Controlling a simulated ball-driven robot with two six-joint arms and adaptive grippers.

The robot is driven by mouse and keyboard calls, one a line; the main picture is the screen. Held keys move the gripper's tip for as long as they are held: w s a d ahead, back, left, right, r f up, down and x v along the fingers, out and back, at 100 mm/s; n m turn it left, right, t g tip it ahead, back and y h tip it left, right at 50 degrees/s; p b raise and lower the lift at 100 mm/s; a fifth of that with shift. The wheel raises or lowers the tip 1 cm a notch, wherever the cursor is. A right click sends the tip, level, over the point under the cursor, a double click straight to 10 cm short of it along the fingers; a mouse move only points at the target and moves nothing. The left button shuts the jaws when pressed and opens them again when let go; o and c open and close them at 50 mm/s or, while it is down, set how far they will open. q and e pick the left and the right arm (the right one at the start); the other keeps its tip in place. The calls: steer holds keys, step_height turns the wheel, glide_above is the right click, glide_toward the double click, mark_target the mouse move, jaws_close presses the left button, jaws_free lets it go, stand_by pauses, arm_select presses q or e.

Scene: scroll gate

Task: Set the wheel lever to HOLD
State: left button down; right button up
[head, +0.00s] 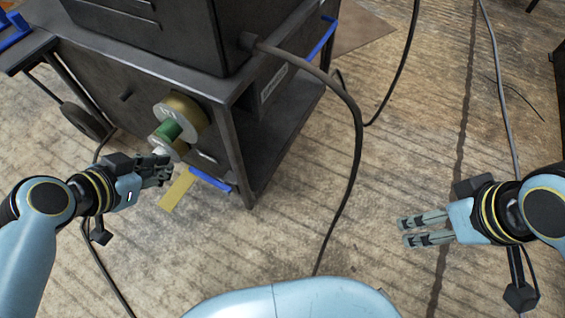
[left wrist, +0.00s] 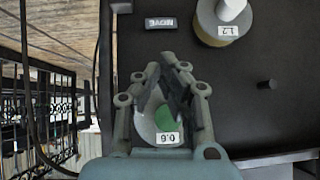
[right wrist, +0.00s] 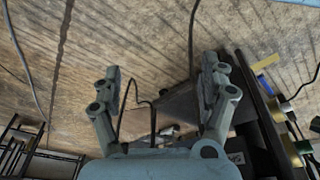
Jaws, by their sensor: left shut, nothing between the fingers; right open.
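In the head view a dark cart carries a wide tan-and-white wheel (head: 185,112) and a smaller green-and-white wheel (head: 172,130) on its side. In the left wrist view the tan-and-white wheel (left wrist: 228,31) bears a small tag, and the green-and-white wheel (left wrist: 160,120), also tagged, lies partly behind my fingers. A dark plate with light lettering (left wrist: 160,23) is above; I cannot read it surely. I cannot make out a wheel lever or its setting. My left gripper (head: 165,168) is shut and empty, beside the wheels. My right gripper (head: 405,231) is open and empty, far from the cart.
A dark peg (left wrist: 267,84) sticks out of the cart panel. A thick cable (head: 350,110) curves from the cart to the floor. A yellow strip (head: 177,190) shows below the wheels.

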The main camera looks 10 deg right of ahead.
arm_select(q)
steer(key=shift+w+f+b, duration=0.25)
steer(key=shift+f+b, duration=0.25)
steer(key=shift+f, duration=0.5)
arm_select(e)
steer(key=shift+s+f+g, duration=0.15)
steer(key=shift+s+f, duration=0.3)
steer(key=shift+f, duration=0.15)
steer(key=shift+s+f+g, duration=0.15)
steer(key=shift+s+f, duration=0.25)
steer(key=shift+f, duration=0.2)
arm_select(q)
steer(key=b, duration=0.7)
glide_above(202, 177)
step_height(202, 177, down, 9)
steer(key=shift+s+d+r, duration=0.1)
steer(key=shift+r, duration=0.05)
steer(key=shift+f, duration=0.65)
steer(key=shift+f+b, duration=0.55)
steer(key=shift+b, duration=0.15)
arm_select(e)
steer(key=w+a+f+t, duration=0.1)
steer(key=w+f+t, duration=0.2)
steer(key=f+t, duration=0.2)
steer(key=shift+w+a+t+y, duration=0.25)
steer(key=shift+t+y, duration=0.15)
steer(key=shift+t, duration=1.2)
